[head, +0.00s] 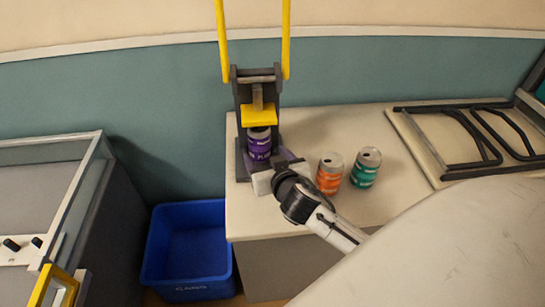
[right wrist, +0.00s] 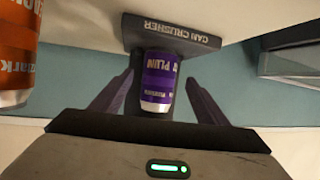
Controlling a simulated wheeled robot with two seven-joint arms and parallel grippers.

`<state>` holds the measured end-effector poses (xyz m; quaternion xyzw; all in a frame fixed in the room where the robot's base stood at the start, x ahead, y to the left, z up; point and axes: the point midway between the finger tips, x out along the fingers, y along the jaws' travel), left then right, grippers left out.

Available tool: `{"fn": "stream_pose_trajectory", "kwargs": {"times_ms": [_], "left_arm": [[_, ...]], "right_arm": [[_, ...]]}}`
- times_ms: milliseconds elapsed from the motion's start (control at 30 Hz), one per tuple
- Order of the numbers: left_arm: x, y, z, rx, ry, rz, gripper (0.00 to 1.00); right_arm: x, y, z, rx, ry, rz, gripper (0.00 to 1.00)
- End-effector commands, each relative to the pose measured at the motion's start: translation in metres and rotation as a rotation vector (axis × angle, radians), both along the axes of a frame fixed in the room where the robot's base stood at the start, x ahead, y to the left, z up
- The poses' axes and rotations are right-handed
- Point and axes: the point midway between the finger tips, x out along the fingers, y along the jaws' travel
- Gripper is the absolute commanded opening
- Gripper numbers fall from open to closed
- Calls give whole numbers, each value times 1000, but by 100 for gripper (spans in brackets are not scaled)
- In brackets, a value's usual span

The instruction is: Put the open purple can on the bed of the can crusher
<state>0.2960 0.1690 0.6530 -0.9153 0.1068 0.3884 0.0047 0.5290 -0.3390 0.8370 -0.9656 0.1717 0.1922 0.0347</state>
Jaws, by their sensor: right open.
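The purple can (head: 260,144) stands upright on the bed of the can crusher (head: 243,95), below its yellow press block. In the right wrist view the purple can (right wrist: 158,80) shows its PLUM label, with its end against the crusher's block (right wrist: 170,36) marked CAN CRUSHER. My right gripper (head: 268,162) is at the front of the crusher. Its two fingers (right wrist: 158,95) are spread on either side of the can, with a visible gap at each side. The can's lower part is partly hidden by the gripper in the head view. My left gripper is not in view.
An orange can (head: 329,174) and a teal can (head: 366,168) stand on the table (head: 400,205) right of my right gripper. A dark metal frame (head: 480,135) lies at the right. A blue bin (head: 190,245) stands on the floor, left of the table. The crusher's yellow handles (head: 286,40) point up.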

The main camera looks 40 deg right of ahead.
Motion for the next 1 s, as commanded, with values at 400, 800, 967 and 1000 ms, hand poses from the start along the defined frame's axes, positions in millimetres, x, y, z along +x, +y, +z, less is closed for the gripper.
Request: {"fn": "stream_pose_trajectory", "kwargs": {"times_ms": [400, 800, 967, 1000], "left_arm": [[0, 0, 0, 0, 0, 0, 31], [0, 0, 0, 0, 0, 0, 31], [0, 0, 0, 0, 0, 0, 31], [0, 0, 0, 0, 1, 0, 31]], "right_arm": [[-54, 19, 24, -2, 1, -1, 68], [-56, 20, 25, -2, 0, -1, 68], [-56, 20, 25, -2, 0, -1, 68], [-56, 20, 25, -2, 0, -1, 68]]}}
